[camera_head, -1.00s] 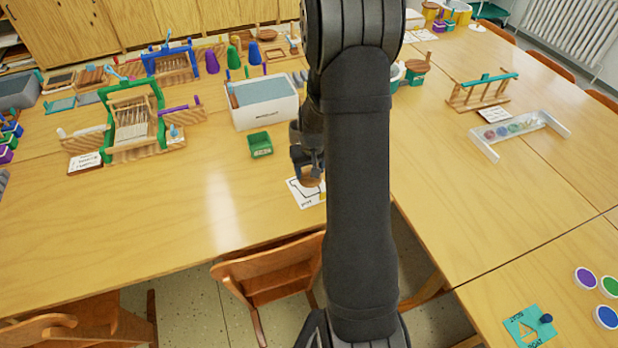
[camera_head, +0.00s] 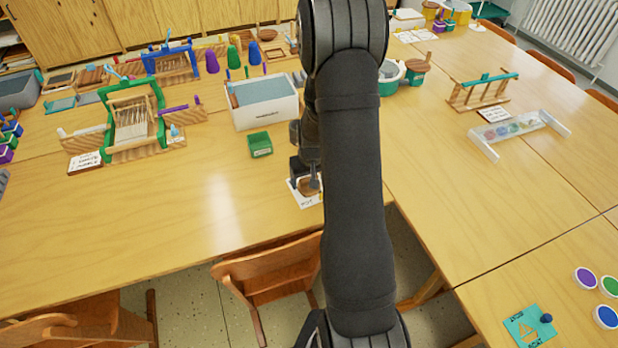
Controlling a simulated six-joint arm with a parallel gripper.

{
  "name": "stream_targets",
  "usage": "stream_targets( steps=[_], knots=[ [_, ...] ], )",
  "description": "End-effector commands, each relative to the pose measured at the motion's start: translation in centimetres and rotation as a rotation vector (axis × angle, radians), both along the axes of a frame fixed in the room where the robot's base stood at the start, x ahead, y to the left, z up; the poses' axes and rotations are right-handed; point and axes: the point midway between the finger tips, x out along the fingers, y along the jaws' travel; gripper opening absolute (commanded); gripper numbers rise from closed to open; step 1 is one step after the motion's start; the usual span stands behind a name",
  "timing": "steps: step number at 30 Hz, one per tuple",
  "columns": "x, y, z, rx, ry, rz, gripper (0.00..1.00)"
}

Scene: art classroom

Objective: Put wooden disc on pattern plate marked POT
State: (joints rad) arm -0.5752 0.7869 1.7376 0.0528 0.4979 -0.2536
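The white pattern plate marked POT (camera_head: 305,200) lies flat on the near part of the left table, partly hidden by my arm and gripper. A brown wooden disc (camera_head: 307,190) shows at the plate, right below my gripper (camera_head: 306,184). The fingers reach down to the disc. They are small and partly hidden, so I cannot tell whether they grip it or stand apart from it. The disc looks flat and low, at or just above the plate; I cannot tell if it touches.
A green-framed loom (camera_head: 134,122) is farther left. A wooden chair (camera_head: 270,273) is at the front edge. The tabletop left of the plate is clear.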

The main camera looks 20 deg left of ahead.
Motion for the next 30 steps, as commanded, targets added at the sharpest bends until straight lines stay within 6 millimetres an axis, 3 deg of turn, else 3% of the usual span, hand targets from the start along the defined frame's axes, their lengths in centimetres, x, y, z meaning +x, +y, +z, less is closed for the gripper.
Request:
stream_targets(
  steps=[11,24,30],
  knots=[
    [0.0,0.0,1.1,0.001,-0.001,0.0,0.76],
    [-0.7,-0.7,8.8,0.002,-0.004,0.0,0.76],
    [-0.9,-0.9,11.4,0.001,-0.002,0.0,0.76]
  ],
)
